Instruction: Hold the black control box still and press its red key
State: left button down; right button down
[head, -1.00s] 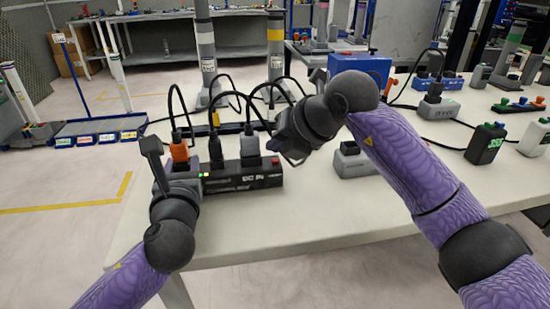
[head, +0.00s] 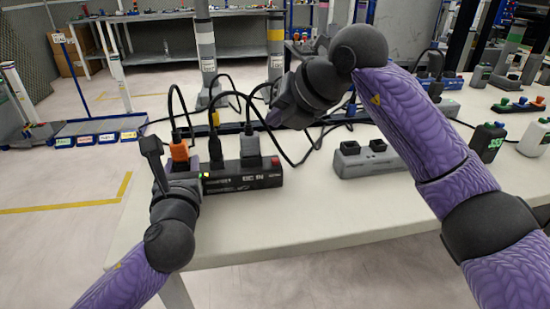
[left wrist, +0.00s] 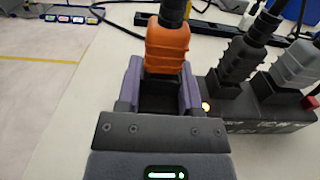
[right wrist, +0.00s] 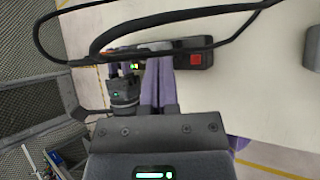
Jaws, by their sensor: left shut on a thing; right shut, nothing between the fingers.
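The black control box (head: 240,184) lies on the white table with several plugs standing in its top. Its red key (head: 276,161) is at its right end, and also shows in the right wrist view (right wrist: 196,59). A small lamp (left wrist: 206,107) near its left end glows amber. My left gripper (head: 184,163) is shut on the box's left end, its purple fingers on either side below the orange plug (left wrist: 167,48). My right gripper (head: 273,117) is shut and empty, raised above and behind the box, apart from the red key. In the right wrist view its fingers (right wrist: 158,70) are together.
Black cables (head: 240,97) loop up from the plugs, close to my right gripper. A grey socket block (head: 368,160) stands to the right. The table front is clear.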

dwell(0.4)
pick_arm(q)
jog(key=shift+c, duration=0.8)
grip_release()
